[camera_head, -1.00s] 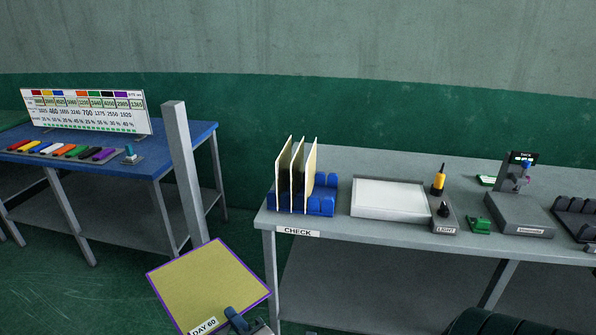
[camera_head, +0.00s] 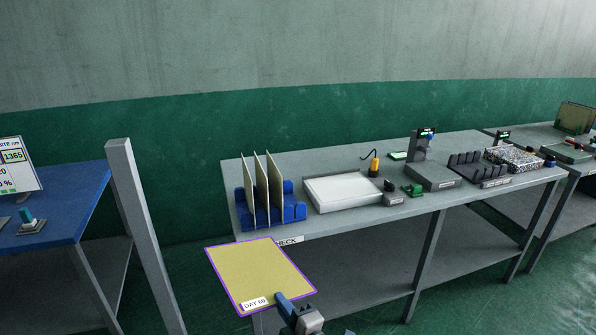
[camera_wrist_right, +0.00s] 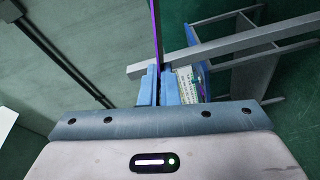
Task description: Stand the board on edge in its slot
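A flat yellow board (camera_head: 258,272) with a purple edge and a "DAY 60" label is held out level in front of the check bench. My right gripper (camera_head: 287,300) is shut on the board's near edge, beside the label. In the right wrist view the board (camera_wrist_right: 155,30) shows edge-on as a thin purple strip between the blue fingers (camera_wrist_right: 158,88). The blue slotted rack (camera_head: 293,211) stands at the left end of the check bench, with 3 cream boards (camera_head: 262,188) upright in it. Some room shows at the rack's right side. My left gripper is not in view.
The check bench (camera_head: 345,223) also carries a white light panel (camera_head: 343,190), a yellow-and-black tool (camera_head: 374,165), a small green item (camera_head: 413,190) and a grey instrument (camera_head: 432,176). A grey post (camera_head: 145,235) and a blue table (camera_head: 70,210) stand to the left.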

